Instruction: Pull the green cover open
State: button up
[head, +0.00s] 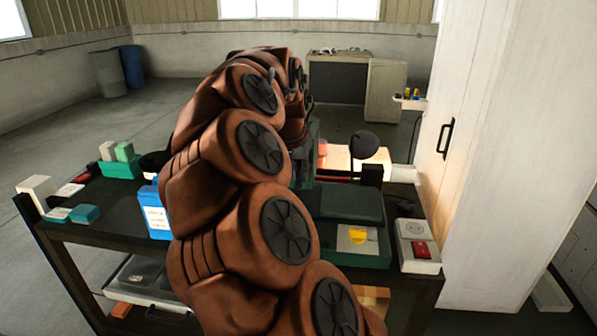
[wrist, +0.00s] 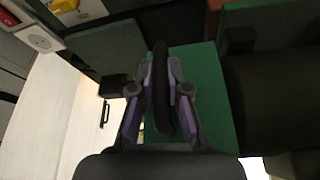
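The green cover (wrist: 212,92) shows in the wrist view as a flat, bright green panel behind my fingers. A long black bar, apparently its handle (wrist: 161,110), stands in front of the panel. My gripper (wrist: 161,68) has its two purple-grey fingers on either side of this bar. The fingers narrow toward their tips and appear closed on it. In the head view my own brown arm reaches over the bench and hides the gripper and most of the cover.
A dark green box (head: 352,203) with a yellow item stands on the dark bench (head: 105,232). Right of it is a white socket box (head: 417,245) with a red switch. A blue box (head: 155,212) is left of my arm. A tall white cabinet (head: 490,150) borders the right side.

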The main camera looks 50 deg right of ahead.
grip_shut()
jog(key=shift+s+d, duration=0.15)
